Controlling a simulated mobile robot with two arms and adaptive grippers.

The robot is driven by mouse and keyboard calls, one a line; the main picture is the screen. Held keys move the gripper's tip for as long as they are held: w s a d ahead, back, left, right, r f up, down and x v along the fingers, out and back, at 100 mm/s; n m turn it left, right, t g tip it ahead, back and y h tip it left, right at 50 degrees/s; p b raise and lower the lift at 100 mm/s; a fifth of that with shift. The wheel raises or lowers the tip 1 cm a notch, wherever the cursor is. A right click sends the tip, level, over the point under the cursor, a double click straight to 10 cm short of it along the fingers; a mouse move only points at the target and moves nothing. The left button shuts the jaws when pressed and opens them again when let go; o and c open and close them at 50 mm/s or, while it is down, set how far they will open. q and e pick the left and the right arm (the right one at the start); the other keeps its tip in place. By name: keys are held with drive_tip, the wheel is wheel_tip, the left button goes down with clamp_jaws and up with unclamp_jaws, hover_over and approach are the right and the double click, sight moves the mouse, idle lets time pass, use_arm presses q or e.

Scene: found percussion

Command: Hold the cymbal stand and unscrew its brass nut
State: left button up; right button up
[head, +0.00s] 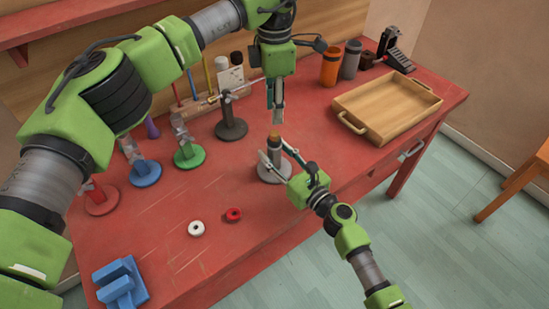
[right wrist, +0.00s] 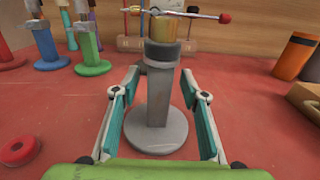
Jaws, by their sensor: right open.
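The cymbal stand (head: 273,172) is a grey post on a round grey base, upright on the red table. Its brass nut (head: 274,137) sits on top of the post; the nut (right wrist: 162,28) also shows in the right wrist view. My right gripper (head: 274,150) is open, with one finger on each side of the post. In the right wrist view, gaps show between its fingers (right wrist: 158,80) and the post. My left gripper (head: 274,112) points down from above, its tips a little over the nut. Whether its fingers are apart is unclear from this side.
A dark stand with a crossbar (head: 232,128) is behind the cymbal stand. Green (head: 189,157), blue (head: 145,173) and red (head: 101,201) stands are at left. A wooden tray (head: 368,128) lies at right. White (head: 196,228) and red (head: 233,214) rings lie in front.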

sight(274, 133)
use_arm(q)
drive_tip(key=shift+w+f, duration=0.1)
use_arm(e)
drive_tip(key=shift+w+a, duration=0.25)
drive_tip(key=shift+w, duration=0.05)
clamp_jaws()
use_arm(q)
drive_tip(key=m, duration=0.8)
drive_tip(key=shift+m, duration=0.3)
drive_tip(key=m, duration=1.3)
drive_tip(key=shift+m, duration=0.3)
drive_tip(key=shift+f, duration=3.95)
